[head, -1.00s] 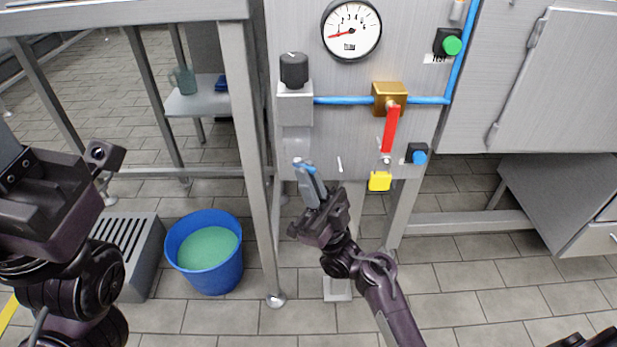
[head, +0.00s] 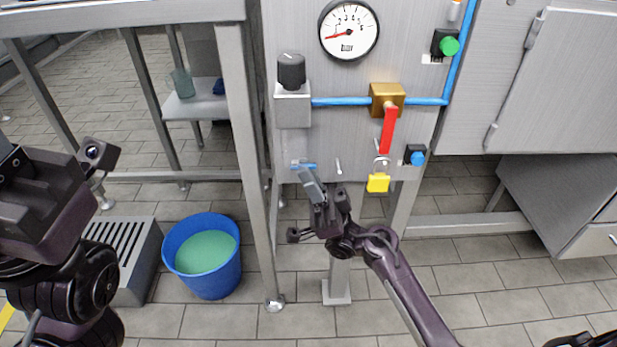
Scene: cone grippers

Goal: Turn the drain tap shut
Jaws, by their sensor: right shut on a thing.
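A small blue handle (head: 304,166) sits low on the grey panel, below a grey block with a black knob (head: 291,70); I take it for the drain tap's handle. It lies nearly level. My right gripper (head: 310,180) reaches up to it from below, its grey fingers closed at the handle and hiding part of it and the tap body. A brass valve (head: 387,98) with a red lever (head: 388,130) pointing down is on the blue pipe. My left gripper (head: 45,195) is at the left edge, away from the panel; its fingers do not show clearly.
A yellow padlock (head: 378,182) hangs below the red lever, right of my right gripper. A blue push button (head: 417,157) is further right. A blue bucket (head: 203,270) with green liquid stands beside a table leg (head: 258,200). A gauge (head: 349,31) is above.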

